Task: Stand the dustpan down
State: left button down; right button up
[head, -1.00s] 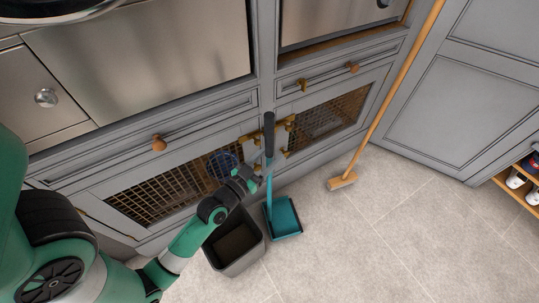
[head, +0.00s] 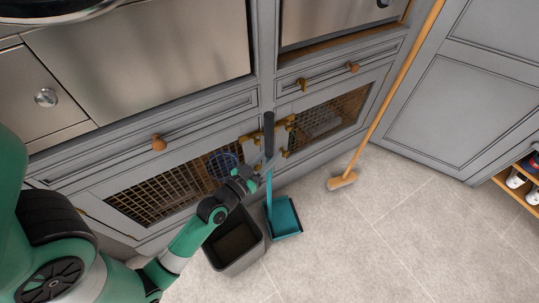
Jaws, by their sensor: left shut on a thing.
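The teal dustpan (head: 285,218) is upright, with its pan low at the floor and its long handle rising to a black grip (head: 268,134). I cannot tell for sure whether the pan touches the floor. My left gripper (head: 263,168) is shut on the dustpan's handle, below the black grip. Its fingers are small and partly hidden against the handle. My right gripper is not in the picture.
A dark grey bin (head: 236,244) stands just left of the dustpan. A broom (head: 343,181) leans on the cabinets to the right. Mesh-fronted cabinets (head: 178,187) stand behind. Tiled floor (head: 380,240) is clear at front right. A shoe rack (head: 509,194) is at far right.

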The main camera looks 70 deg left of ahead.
aim_at(266, 152)
pick_arm(q)
jog(key=shift+r, duration=0.1)
dwell(0.5)
jog(key=shift+r+p, duration=1.95)
jog(key=shift+r, duration=0.05)
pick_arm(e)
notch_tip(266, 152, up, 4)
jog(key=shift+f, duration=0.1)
pick_arm(q)
jog(key=shift+f, duration=0.2)
